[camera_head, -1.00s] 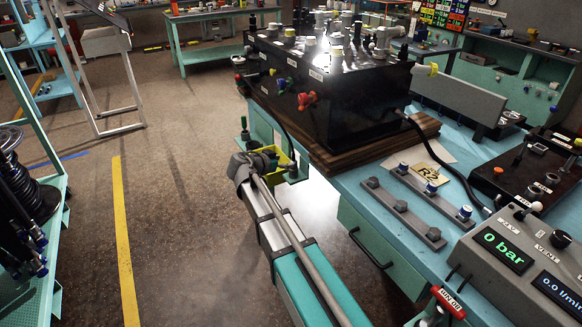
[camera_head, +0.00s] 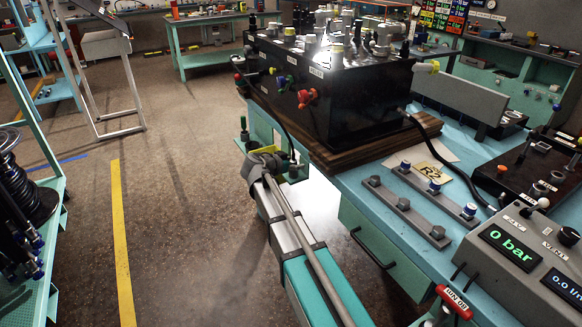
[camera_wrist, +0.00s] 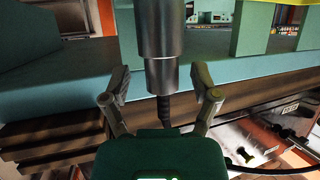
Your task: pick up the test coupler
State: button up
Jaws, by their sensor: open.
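In the wrist view my gripper (camera_wrist: 160,78) has its two fingers spread wide apart. A grey metal cylinder (camera_wrist: 157,28), which looks like the test coupler, stands between them. Its narrower collar is at finger level, with a dark ribbed hose or stem below it in the picture. Gaps show between the cylinder and both fingers, and I see no contact. The cylinder's far end is cut off at the top edge.
The teal bench (camera_head: 335,183) carries a black manifold block (camera_head: 350,90) on a wooden board, grey rails (camera_head: 405,205) and a gauge box (camera_head: 510,250). A yellow-green piece (camera_head: 263,150) shows behind my arm. A hose rack (camera_head: 30,200) stands left; the floor between is open.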

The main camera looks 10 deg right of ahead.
dwell(0.4)
grip_shut()
